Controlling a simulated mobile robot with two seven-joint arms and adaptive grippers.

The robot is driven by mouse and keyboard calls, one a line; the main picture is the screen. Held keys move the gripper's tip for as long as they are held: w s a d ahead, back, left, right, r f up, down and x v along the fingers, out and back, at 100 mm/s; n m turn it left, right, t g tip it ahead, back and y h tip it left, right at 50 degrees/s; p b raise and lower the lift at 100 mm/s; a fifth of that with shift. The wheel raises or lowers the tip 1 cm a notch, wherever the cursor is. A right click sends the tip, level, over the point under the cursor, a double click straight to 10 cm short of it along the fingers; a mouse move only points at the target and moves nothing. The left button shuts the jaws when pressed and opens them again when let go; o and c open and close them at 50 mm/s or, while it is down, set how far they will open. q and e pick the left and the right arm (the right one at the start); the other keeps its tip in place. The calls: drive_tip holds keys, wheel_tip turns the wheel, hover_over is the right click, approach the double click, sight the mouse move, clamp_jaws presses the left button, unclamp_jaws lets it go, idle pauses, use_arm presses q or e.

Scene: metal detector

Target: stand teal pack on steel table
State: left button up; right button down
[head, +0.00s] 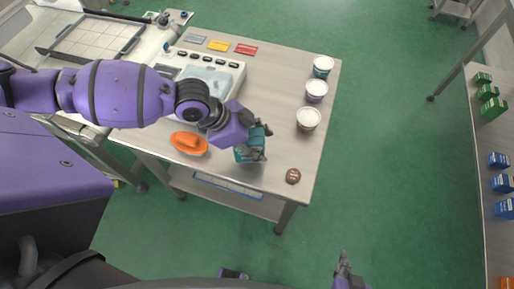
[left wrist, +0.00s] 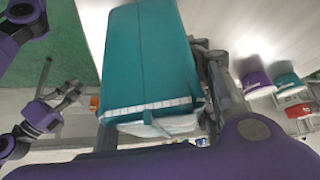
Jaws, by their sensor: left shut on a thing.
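The teal pack (head: 243,154) is over the front part of the steel table (head: 262,98) in the head view. My left gripper (head: 258,146) is shut on it, with fingers along its side. In the left wrist view the teal pack (left wrist: 150,50) fills the upper middle, with a white striped edge toward the camera; a finger (left wrist: 218,85) lies along its right side. Whether its base touches the table is hidden. My right gripper (head: 343,265) is low in the head view, away from the table; its finger gap is unclear.
An orange dish (head: 189,143) sits left of the pack and a brown round item (head: 293,176) to its right. Several lidded tubs, including a white-lidded one (head: 308,119), line the right edge. A grey-white device (head: 207,78) stands behind. Bare tabletop lies between.

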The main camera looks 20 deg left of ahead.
use_arm(q)
drive_tip(key=shift+f, duration=1.45)
drive_tip(key=shift+f, duration=0.1)
drive_tip(key=o, duration=1.5)
drive_tip(key=v, duration=1.2)
